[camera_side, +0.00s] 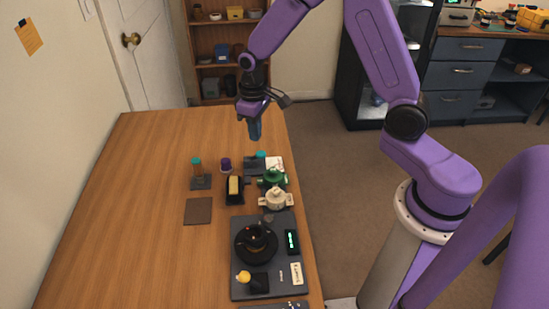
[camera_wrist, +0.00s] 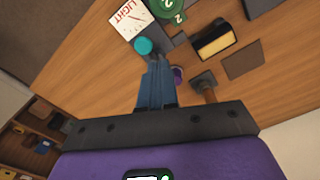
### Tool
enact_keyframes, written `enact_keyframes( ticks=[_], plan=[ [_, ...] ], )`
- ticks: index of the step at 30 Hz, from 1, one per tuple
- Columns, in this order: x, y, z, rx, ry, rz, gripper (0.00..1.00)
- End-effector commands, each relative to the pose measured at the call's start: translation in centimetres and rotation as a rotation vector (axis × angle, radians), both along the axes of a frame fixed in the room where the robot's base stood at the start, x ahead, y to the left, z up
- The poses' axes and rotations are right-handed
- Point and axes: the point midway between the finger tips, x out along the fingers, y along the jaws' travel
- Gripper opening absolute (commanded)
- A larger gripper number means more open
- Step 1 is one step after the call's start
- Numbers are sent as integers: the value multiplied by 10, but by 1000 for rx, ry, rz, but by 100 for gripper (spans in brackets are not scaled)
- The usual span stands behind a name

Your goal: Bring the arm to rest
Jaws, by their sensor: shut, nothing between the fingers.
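My gripper (camera_side: 255,130) hangs above the far right part of the wooden table (camera_side: 130,210), fingers pointing down. In the wrist view my gripper (camera_wrist: 155,62) has its two blue fingers together, with nothing between them. It is apart from the objects below it. A teal-topped item (camera_wrist: 143,46) lies just beyond the fingertips in that view, lower down on the table.
A dark board (camera_side: 240,285) lies nearer. The table's left side is clear.

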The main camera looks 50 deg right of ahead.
Motion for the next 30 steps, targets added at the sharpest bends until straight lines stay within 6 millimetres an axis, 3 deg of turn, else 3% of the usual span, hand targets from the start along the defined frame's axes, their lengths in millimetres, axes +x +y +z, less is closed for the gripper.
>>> enact_keyframes(
  ticks=[6, 14, 24, 30],
  plan=[
    [-55, 34, 37, 4, -10, 166, 0],
    [-133, 53, 71, 9, -15, 362, 0],
    [-237, 43, 98, 17, -22, 615, 0],
    [-280, 28, 104, 20, -22, 728, 0]
  ],
)
